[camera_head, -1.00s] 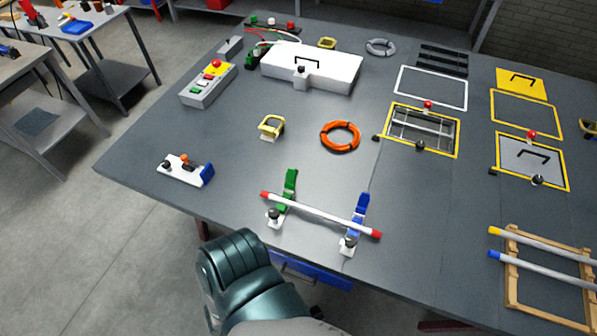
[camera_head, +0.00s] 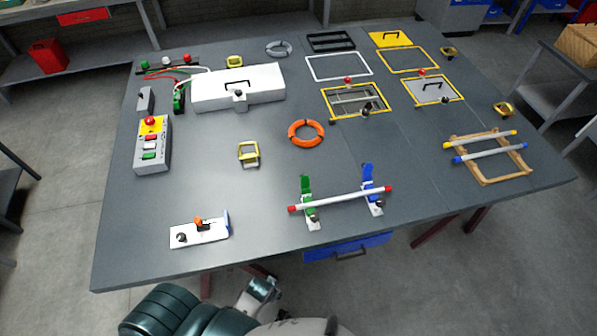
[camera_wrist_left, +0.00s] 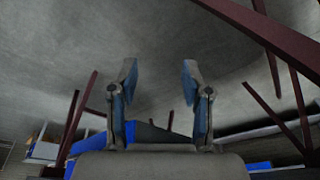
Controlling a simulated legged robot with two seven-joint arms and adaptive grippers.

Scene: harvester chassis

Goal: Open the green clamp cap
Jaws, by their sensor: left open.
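The green clamp cap (camera_head: 306,187) is at the front middle of the table, just behind a white rod with red ends (camera_head: 340,201). Its white base with a dark knob (camera_head: 313,218) is on the near side of the rod. I cannot tell how the cap sits over the rod. A matching blue cap (camera_head: 368,180) is to its right. The rod spans both clamps. My left gripper is open and empty in the left wrist view (camera_wrist_left: 158,75), below table level. In the head view its fingertips cannot be made out. My right gripper is not seen.
A white block with an orange knob (camera_head: 198,233) lies left of the clamps. An orange ring (camera_head: 306,133) and a yellow clamp (camera_head: 249,154) are behind. A blue drawer (camera_head: 346,247) is under the table's front edge.

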